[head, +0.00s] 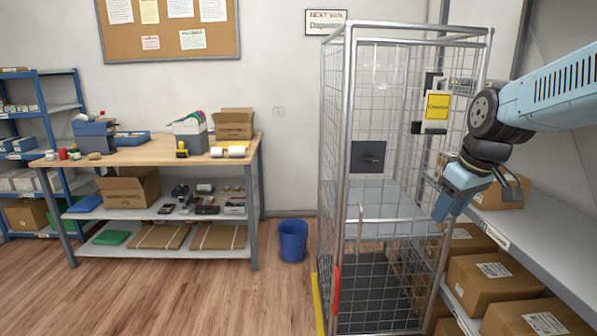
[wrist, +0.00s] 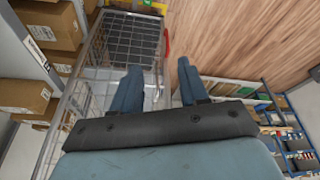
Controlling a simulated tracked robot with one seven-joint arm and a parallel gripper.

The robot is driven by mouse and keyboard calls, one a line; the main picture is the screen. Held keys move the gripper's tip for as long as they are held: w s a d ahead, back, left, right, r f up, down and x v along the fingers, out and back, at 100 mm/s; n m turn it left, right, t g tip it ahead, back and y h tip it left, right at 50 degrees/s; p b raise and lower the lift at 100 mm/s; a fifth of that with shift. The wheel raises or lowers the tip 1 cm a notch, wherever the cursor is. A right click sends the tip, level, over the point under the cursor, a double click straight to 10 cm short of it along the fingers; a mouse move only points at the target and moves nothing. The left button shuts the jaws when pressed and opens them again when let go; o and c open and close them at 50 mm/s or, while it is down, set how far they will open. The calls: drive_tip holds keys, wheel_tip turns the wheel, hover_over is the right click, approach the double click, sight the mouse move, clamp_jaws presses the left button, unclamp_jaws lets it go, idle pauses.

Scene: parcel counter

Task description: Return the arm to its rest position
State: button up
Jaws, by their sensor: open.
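My arm reaches in from the right edge of the head view, raised in front of the wire cage trolley (head: 349,130) and the right-hand shelves. My gripper (head: 476,196) hangs at the end of the arm, angled downward. In the wrist view my gripper (wrist: 158,88) shows two blue fingers set apart with nothing between them. The cage trolley's wire side also shows in the wrist view (wrist: 82,75), beyond the fingers. I see no contact between my gripper and the cage or the parcels.
Right-hand shelves (head: 550,250) hold cardboard parcels (head: 490,281) close to the arm. A blue bin (head: 293,240) stands on the floor left of the cage. A packing bench (head: 150,152) and a blue rack (head: 48,120) stand at the left. The wooden floor (head: 180,295) in front is clear.

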drive_tip(key=s+a+r+m+t, duration=0.1)
drive_tip(key=s+a+m, duration=0.1)
drive_tip(key=s, duration=0.4)
drive_tip(key=s+a+r+m+t+h, duration=0.1)
drive_tip(key=s+a+m, duration=0.1)
drive_tip(key=s+a, duration=0.3)
drive_tip(key=shift+s+a+r+m, duration=0.15)
drive_tip(key=shift+s+a+m, duration=0.1)
drive_tip(key=shift+s+m, duration=0.25)
idle(1.4)
